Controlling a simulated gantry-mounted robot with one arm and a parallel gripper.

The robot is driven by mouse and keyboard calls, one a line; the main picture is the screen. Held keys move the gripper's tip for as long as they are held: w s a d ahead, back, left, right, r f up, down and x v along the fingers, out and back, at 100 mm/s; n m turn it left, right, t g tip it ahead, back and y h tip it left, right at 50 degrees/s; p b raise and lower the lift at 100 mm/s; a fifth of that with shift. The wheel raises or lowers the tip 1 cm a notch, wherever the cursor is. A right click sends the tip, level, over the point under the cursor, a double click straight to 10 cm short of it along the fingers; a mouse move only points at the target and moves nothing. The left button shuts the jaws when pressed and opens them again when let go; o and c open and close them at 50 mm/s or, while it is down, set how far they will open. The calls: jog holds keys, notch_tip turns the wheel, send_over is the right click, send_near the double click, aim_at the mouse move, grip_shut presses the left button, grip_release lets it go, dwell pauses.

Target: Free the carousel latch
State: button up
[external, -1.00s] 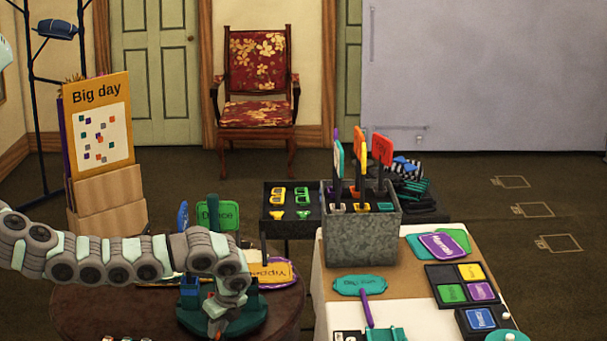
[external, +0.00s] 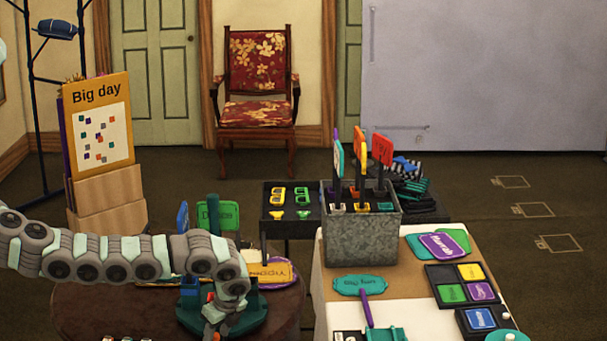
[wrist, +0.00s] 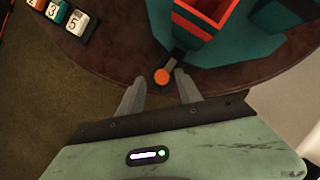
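The carousel has a dark teal base (external: 250,318) on the round brown table (external: 285,300); it also shows at the top of the wrist view (wrist: 240,45), with a red-edged slot. The carousel latch (wrist: 162,76) is a short dark lever with an orange round end, sticking out from the base toward my gripper. My gripper (wrist: 160,88) is open, its two grey fingers apart on either side of the orange end, with a visible gap on both sides. I cannot tell the height between them.
Green (external: 220,215) and blue signs stand at the carousel. An orange sign (external: 272,272) lies behind it. Numbered blocks (wrist: 62,14) sit at the wrist view's upper left. A white-topped table (external: 420,320) with a metal bin (external: 360,235) stands to the right.

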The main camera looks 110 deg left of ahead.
jog(key=p+v, duration=0.1)
jog(key=v, duration=0.9)
jog(key=shift+w+r, duration=0.2)
jog(key=shift+r, duration=0.15)
